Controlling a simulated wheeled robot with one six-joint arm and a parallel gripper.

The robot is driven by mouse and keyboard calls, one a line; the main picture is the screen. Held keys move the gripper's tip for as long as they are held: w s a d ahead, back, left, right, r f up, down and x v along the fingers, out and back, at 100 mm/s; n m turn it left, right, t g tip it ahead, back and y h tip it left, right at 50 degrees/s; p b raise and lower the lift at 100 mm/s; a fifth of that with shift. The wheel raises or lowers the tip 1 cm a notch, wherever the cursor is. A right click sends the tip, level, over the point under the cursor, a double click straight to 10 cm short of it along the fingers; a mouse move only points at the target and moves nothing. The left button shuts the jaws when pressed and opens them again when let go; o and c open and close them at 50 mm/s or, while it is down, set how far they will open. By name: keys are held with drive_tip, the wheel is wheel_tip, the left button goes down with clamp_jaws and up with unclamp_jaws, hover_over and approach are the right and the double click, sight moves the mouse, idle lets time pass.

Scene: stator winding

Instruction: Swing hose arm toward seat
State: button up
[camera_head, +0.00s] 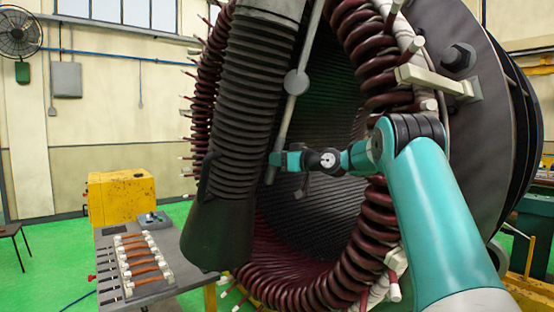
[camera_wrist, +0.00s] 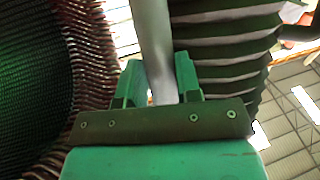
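The hose arm is a thin light grey rod (camera_head: 290,105) with a round joint partway along. It slants down in front of the stator bore, beside the thick black ribbed hose (camera_head: 252,85). My teal gripper (camera_head: 274,160) is at the rod's lower part. In the wrist view the rod (camera_wrist: 155,40) runs between the two green fingers of my gripper (camera_wrist: 160,85), which close against it from both sides. The ribbed hose also shows right of the rod (camera_wrist: 220,50). Its flared black nozzle (camera_head: 217,232) hangs low, left of the bore. I cannot identify the seat.
A grey table (camera_head: 160,290) with several orange-brown coils stands at lower left. A yellow box (camera_head: 122,203) stands behind it. Green floor (camera_head: 50,270) is open at the left.

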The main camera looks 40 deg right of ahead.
drive_tip(key=o, duration=0.4)
drive_tip(key=shift+s+d, duration=0.1)
drive_tip(key=shift+d, duration=0.05)
drive_tip(key=shift+o, duration=0.2)
drive_tip(key=b+v, duration=0.8)
drive_tip(key=v, duration=0.9)
drive_tip(key=shift+s+b, duration=0.2)
drive_tip(key=shift+b, duration=0.2)
drive_tip(key=shift+r, duration=0.1)
